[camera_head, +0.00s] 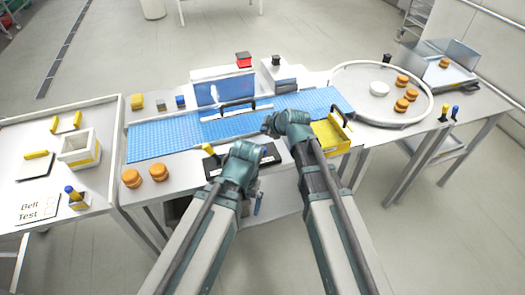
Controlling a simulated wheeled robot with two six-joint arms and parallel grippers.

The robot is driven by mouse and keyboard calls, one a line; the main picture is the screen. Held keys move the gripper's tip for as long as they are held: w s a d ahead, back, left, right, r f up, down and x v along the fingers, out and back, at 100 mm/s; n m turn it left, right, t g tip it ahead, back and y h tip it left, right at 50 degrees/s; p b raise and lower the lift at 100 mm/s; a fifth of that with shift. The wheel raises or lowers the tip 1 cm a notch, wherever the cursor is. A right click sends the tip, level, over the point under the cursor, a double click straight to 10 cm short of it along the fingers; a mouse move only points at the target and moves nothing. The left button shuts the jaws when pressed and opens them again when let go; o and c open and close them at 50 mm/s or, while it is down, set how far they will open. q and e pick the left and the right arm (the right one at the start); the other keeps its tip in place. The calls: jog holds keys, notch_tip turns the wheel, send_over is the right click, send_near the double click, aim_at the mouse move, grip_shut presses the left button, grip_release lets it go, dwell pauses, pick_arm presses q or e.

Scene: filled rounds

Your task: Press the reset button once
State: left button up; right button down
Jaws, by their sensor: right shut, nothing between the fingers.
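No reset button can be picked out by a label. Button-like blocks stand on the table's back left: a yellow one (137,102), a dark one (161,104) and a blue one (180,101). A red-topped block (243,60) and a black-topped white box (276,66) stand at the back. My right gripper (268,124) is shut and empty over the blue belt (165,138), apart from these blocks. My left gripper (257,152) is over the dark panel at the belt's front edge; its fingers are too small to read.
A black-handled arch (238,106) and a blue screen (223,92) stand at the belt. Two orange rounds (131,178) lie front left. A yellow bin (331,136) stands right of my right arm. A round white table (350,104) holds more rounds.

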aim_at(264, 151)
notch_tip(264, 151, down, 7)
jog(key=b, duration=0.6)
jog(key=shift+f+b, duration=0.2)
jog(key=shift+b, duration=0.2)
dwell(1.3)
jog(key=shift+f+b, duration=0.4)
jog(key=shift+f+b, duration=0.5)
dwell(0.7)
jog(key=shift+r, duration=0.1)
jog(key=shift+r+p, duration=0.85)
jog(key=shift+p, duration=0.1)
notch_tip(264, 151, up, 5)
jog(key=p, duration=0.5)
